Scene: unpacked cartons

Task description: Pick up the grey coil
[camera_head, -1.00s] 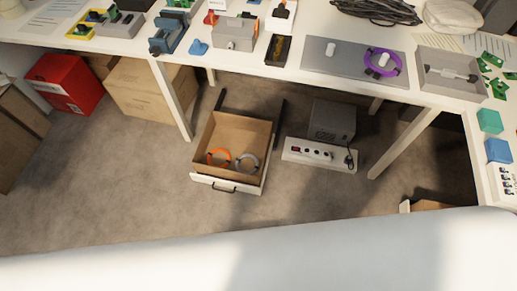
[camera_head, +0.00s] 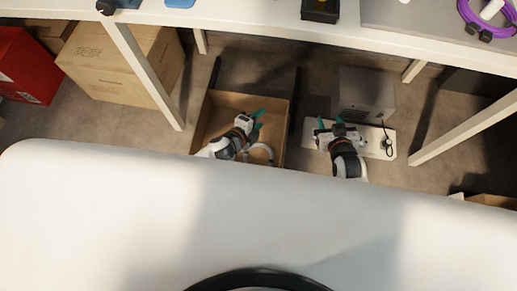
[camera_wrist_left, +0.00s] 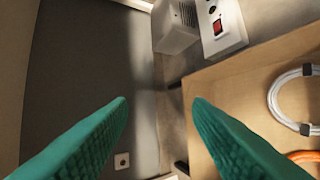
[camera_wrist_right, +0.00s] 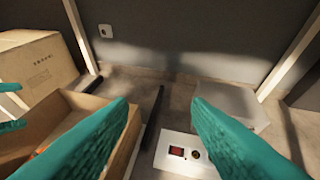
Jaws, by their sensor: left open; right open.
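My right gripper (camera_head: 330,125) is open and empty over the white power strip (camera_head: 374,143), right of the drawer.
A grey box (camera_head: 367,92) with a cable stands behind the power strip. Table legs (camera_head: 143,72) and (camera_head: 465,128) flank the drawer. A large carton (camera_head: 125,60) and a red box (camera_head: 28,68) stand left. The table top edge runs above the drawer.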

